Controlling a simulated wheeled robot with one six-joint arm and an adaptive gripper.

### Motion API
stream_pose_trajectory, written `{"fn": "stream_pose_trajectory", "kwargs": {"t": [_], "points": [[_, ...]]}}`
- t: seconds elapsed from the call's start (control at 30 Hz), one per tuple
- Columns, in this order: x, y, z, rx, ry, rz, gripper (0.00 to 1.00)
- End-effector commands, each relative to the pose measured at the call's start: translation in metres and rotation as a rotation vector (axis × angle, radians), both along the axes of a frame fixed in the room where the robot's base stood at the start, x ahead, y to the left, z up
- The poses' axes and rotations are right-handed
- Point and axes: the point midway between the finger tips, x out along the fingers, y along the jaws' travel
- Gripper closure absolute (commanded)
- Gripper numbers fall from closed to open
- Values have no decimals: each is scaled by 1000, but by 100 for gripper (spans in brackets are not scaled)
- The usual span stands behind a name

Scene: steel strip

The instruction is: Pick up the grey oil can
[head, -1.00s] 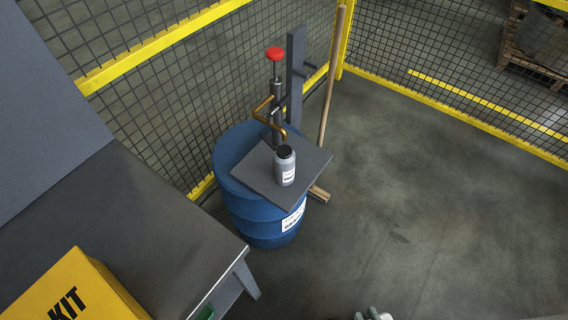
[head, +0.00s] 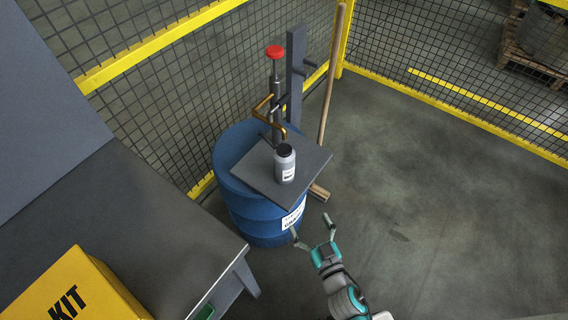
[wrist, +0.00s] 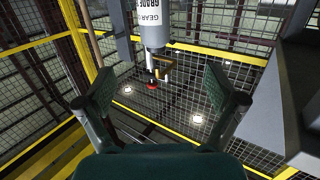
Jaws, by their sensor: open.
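The grey oil can (head: 285,167) stands upright on a dark square plate (head: 257,172) on top of a blue drum (head: 262,226). It has a black cap and a white label. In the wrist view a grey body with a white, dark-lettered label, which looks like the can (wrist: 154,34), is at the top edge, partly cut off. My gripper (head: 312,226) is open and empty, in front of the drum and lower in the head view than the can. Its two spread fingers show in the wrist view (wrist: 160,92), clear of the can.
A pump with a red knob (head: 275,52) and a brass crank (head: 264,104) stands just behind the can. A grey post (head: 295,75) and a wooden pole (head: 331,80) rise behind it. Left is a grey bench (head: 130,210) with a yellow kit box (head: 85,290). Floor at right is clear.

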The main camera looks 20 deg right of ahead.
Motion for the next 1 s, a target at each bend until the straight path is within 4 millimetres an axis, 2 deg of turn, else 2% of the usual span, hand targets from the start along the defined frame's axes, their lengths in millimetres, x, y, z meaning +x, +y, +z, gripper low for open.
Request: {"fn": "stream_pose_trajectory", "kwargs": {"t": [0.03,0.1,0.2,0.33,0.43,1.0], "points": [[24,0,1,-2,-17,-1,6],[51,-1,2,-2,-31,-2,6],[88,-2,5,-3,-50,-5,6],[124,-3,10,-3,-69,-9,6],[141,-4,14,-3,-77,-11,6],[203,-2,15,-3,-82,-12,6]]}}
